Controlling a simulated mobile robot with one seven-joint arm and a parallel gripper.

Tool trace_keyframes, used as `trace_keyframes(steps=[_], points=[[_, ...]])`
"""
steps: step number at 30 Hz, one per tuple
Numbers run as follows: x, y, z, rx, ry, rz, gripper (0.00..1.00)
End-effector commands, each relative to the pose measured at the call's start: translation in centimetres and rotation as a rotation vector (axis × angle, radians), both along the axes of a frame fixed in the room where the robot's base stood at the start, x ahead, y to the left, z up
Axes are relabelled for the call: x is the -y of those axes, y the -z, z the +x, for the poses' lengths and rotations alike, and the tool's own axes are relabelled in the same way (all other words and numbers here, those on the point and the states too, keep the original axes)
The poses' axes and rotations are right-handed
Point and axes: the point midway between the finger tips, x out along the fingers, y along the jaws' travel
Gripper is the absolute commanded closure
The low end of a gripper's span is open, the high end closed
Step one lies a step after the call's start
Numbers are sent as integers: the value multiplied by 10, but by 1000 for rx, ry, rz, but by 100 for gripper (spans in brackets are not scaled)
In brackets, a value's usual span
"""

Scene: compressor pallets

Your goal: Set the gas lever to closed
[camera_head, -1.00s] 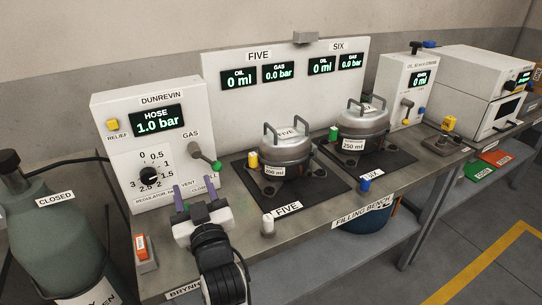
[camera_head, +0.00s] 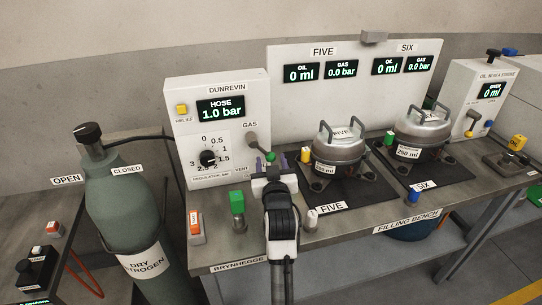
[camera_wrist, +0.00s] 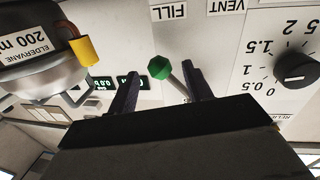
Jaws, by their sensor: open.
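The gas lever is a grey handle with a green knob (camera_head: 271,157) on the front of the white DUNREVIN box (camera_head: 180,125). It slants down to the right from its pivot under the GAS label. My gripper (camera_head: 270,164) is right in front of it, partly hiding it and the labels below. In the wrist view, which is upside down, the knob (camera_wrist: 159,67) shows between the two open dark fingers (camera_wrist: 160,82), beyond their tips. Touch cannot be told. The FILL and VENT labels show there. The knob is on the FILL side.
A pressure dial (camera_head: 208,158) is left of the lever. A green block (camera_head: 237,203) and an orange-and-white switch (camera_head: 195,222) stand at the bench's left front. A metal compressor (camera_head: 340,150) with a yellow cap is close on the right. A gas cylinder (camera_head: 125,200) stands left.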

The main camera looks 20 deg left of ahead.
Motion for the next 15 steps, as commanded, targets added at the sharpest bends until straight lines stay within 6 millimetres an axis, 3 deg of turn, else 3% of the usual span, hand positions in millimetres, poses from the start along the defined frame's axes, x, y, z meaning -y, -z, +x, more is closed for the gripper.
trace_keyframes(steps=[6,14,15], points=[[-6,0,13,-1,-1,1,50],[-6,0,13,0,0,1,50],[-6,0,13,0,0,1,55]])
